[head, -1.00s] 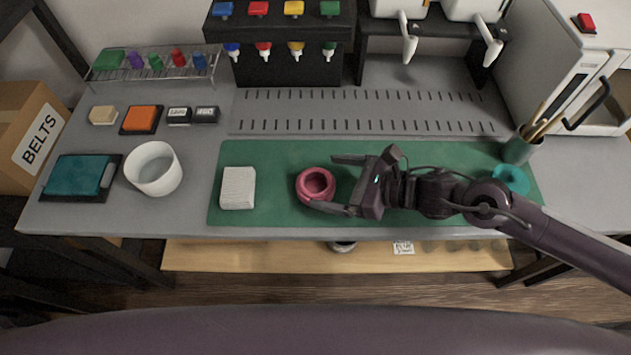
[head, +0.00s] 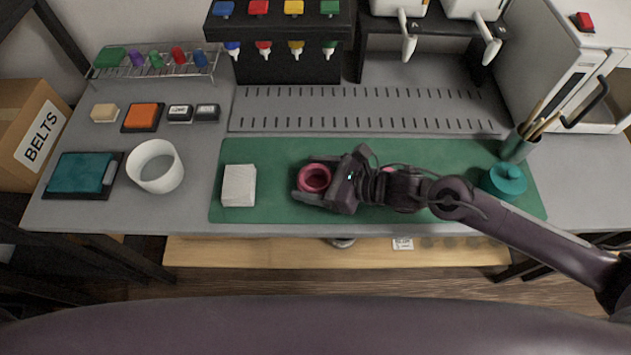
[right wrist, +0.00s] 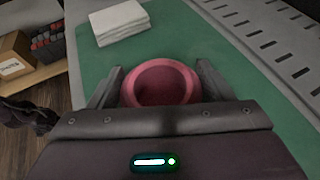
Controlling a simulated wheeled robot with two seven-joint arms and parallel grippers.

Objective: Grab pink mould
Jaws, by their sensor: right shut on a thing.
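The pink mould (head: 314,178) is a round, hollow ring-like cup on the green mat (head: 400,152), right of a white block. My right gripper (head: 308,178) is around it, one finger on each side, shut on it. In the right wrist view the mould (right wrist: 160,70) sits between the two fingers (right wrist: 160,85), its opening facing up. Its lower part is hidden by the gripper body.
A white stack of cloths or block (head: 239,186) lies left of the mould. A white bowl (head: 156,167) and teal pad (head: 78,175) stand further left.

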